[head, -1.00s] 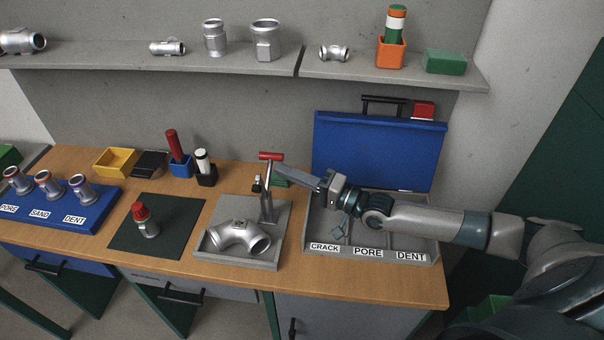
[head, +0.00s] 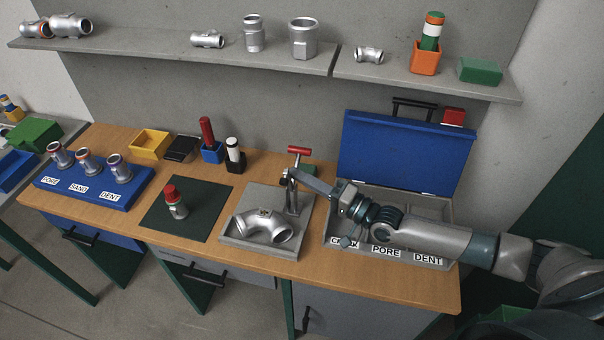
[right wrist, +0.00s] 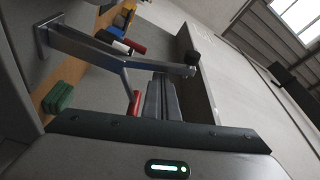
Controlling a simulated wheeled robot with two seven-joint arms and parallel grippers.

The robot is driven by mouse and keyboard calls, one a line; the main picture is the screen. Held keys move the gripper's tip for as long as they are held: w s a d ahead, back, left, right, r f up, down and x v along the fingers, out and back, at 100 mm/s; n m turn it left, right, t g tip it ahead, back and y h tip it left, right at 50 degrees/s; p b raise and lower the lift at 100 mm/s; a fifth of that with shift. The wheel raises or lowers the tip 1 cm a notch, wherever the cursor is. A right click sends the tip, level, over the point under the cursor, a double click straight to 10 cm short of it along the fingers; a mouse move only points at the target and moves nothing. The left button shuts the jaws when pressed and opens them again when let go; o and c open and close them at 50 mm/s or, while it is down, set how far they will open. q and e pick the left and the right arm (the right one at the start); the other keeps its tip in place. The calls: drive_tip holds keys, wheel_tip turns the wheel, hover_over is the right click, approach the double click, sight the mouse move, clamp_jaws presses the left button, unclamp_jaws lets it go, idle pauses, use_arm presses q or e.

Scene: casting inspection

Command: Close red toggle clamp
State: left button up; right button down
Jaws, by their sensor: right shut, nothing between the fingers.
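The toggle clamp has a red T-handle (head: 300,150) at the top of an upright grey post (head: 292,198) on the grey inspection fixture (head: 240,242). A silver elbow casting (head: 265,230) lies in the fixture in front of the post. My right gripper (head: 293,174) is shut and empty, with its fingertips just below the red handle, at the upper part of the clamp. In the right wrist view, the red handle (right wrist: 135,103) shows just left of my shut fingers (right wrist: 161,98). Contact cannot be told. My left gripper is out of view.
An open blue-lidded case (head: 400,150) with labelled compartments stands right, under my right arm. A dark green mat (head: 205,205) with a red-topped casting (head: 175,205) lies left. Holders (head: 235,165) stand behind. A shelf (head: 300,65) runs above.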

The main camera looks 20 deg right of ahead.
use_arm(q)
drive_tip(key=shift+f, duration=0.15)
